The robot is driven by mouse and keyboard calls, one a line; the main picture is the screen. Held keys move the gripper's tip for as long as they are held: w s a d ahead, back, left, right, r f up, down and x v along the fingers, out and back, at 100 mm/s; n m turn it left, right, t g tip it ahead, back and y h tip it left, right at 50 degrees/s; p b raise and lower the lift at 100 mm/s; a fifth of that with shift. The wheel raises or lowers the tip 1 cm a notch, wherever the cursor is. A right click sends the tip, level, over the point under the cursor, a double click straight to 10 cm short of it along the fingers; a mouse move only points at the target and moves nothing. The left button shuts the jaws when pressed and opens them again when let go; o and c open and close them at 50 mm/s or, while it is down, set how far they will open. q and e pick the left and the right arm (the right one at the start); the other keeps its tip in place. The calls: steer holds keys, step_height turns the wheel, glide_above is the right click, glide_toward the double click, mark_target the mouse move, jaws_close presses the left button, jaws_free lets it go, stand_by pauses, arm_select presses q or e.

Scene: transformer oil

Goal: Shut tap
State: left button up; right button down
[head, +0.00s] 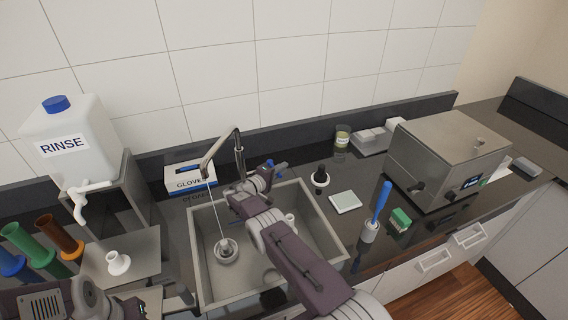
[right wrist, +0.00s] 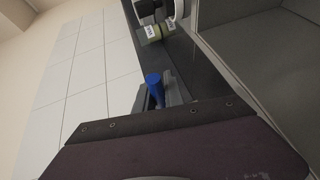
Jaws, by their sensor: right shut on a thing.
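The metal tap (head: 238,150) stands at the back of the sink (head: 196,250), its spout reaching forward left. A thin pale stream (head: 213,205) runs from the spout down to a small round metal piece (head: 227,248) in the sink. My right gripper (head: 264,176) is shut at the tap's blue-tipped handle (head: 270,163), beside the tap's base; its fingers are mostly hidden. In the right wrist view the blue tip (right wrist: 154,88) shows beyond my gripper's dark body. My left arm shows at the lower left of the head view; its jaws cannot be made out.
A RINSE canister (head: 68,135) stands on a grey stand at the left, near several coloured cylinders. A glove box (head: 190,180) is left of the tap. Right of the sink are a white pad (head: 345,202), a blue-handled tool (head: 381,203) and a steel box machine (head: 445,155).

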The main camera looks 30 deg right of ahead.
stand_by(0.5)
steer(key=c, duration=1.4)
jaws_free()
steer(key=shift+c, duration=0.2)
steer(key=shift+r+p+v, duration=0.25)
steer(key=shift+p+v, duration=0.65)
steer(key=shift+v, duration=0.3)
steer(key=f+v, duration=0.1)
steer(key=v, duration=0.5)
steer(key=shift+a+r, duration=0.3)
steer(key=shift+a, duration=0.05)
steer(key=shift+s, duration=0.1)
